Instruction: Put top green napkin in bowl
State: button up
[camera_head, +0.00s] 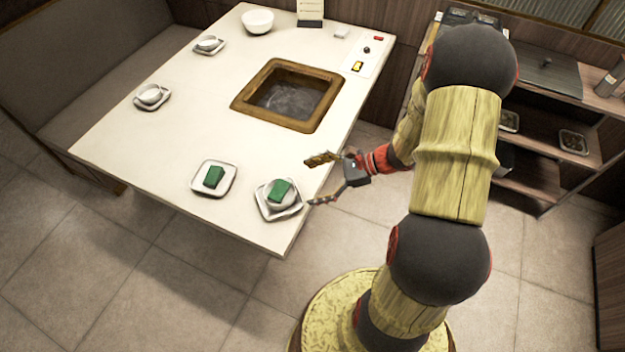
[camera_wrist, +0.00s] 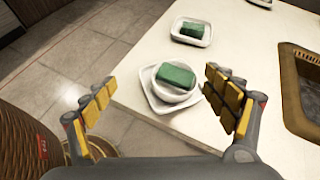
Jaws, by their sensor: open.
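One green napkin (camera_head: 281,190) lies on a small white bowl (camera_head: 284,202) that stands on a square white plate (camera_head: 263,211) near the table's front corner. In the wrist view this napkin (camera_wrist: 176,76) rests across the bowl (camera_wrist: 170,95), beyond my fingertips and between them. A second green napkin (camera_head: 213,176) lies flat on another square white plate (camera_head: 227,183) to the left; it also shows at the top of the wrist view (camera_wrist: 192,29). My gripper (camera_head: 318,180) is open and empty, just right of the bowl and apart from it.
A sunken pot in a wooden frame (camera_head: 243,104) sits in the white table (camera_head: 180,110). Two small bowls on plates, one of them here (camera_head: 151,94), stand on the far left side. A larger white bowl (camera_head: 257,21) stands at the back. Shelves (camera_head: 540,140) stand at the right.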

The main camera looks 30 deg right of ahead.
jog(key=s+a+r+n+g+h, duration=0.2)
jog(key=s+a+r+n, duration=0.25)
jog(key=r+n, duration=0.2)
jog(key=s+a+r+n+g+h, duration=0.2)
jog(key=s+a+r+n+g, duration=0.1)
jog(key=a+r+n, duration=0.4)
jog(key=s+d+r+n+t+h, duration=0.3)
jog(key=s+r+n+h, duration=0.3)
jog(key=r+n, duration=0.3)
notch_tip(320, 180, up, 4)
jog(key=shift+s+f+t, duration=0.1)
jog(key=shift+s+t, duration=0.6)
jog(key=shift+s, duration=0.15)
